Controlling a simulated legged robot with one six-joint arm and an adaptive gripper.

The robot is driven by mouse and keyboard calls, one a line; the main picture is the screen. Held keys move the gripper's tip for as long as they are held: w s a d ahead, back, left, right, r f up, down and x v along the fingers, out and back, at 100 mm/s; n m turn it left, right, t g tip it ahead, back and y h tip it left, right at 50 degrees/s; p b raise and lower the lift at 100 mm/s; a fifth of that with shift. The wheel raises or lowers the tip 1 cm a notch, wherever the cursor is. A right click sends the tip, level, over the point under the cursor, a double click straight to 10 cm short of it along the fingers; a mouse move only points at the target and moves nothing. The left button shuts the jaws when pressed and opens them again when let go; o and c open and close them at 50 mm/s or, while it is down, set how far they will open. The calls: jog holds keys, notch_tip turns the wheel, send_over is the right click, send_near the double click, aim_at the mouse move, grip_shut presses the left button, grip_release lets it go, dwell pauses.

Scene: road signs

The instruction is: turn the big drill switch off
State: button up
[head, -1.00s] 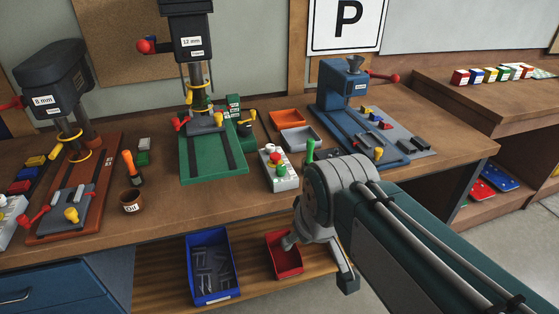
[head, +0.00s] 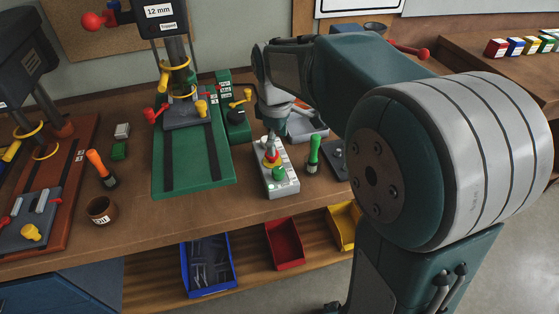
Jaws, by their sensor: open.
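The big green drill press labelled 12 mm (head: 160,12) stands left of centre on the bench, with its green base plate (head: 193,165) in front. A green box with small labels (head: 224,90) stands beside its column. A grey control box (head: 284,183) with red, green and white buttons sits right of the green base. My gripper (head: 272,140) points down over the back part of this control box, close above its red button (head: 271,158). The gripper is open. Its fingertips are small and partly hidden, and I cannot tell whether they touch the box.
A green-handled tool (head: 313,155) stands just right of the control box, near a grey tray (head: 305,126). An orange-handled tool (head: 102,168) and a brown oil cup (head: 102,210) stand on the left. My arm hides much of the blue machine. Bins sit on the shelf below.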

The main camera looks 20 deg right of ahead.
aim_at(278, 170)
notch_tip(278, 170, down, 10)
jog(key=shift+w+d+f, duration=0.1)
jog(key=shift+w+d, duration=0.05)
jog(key=shift+a, duration=0.2)
grip_shut()
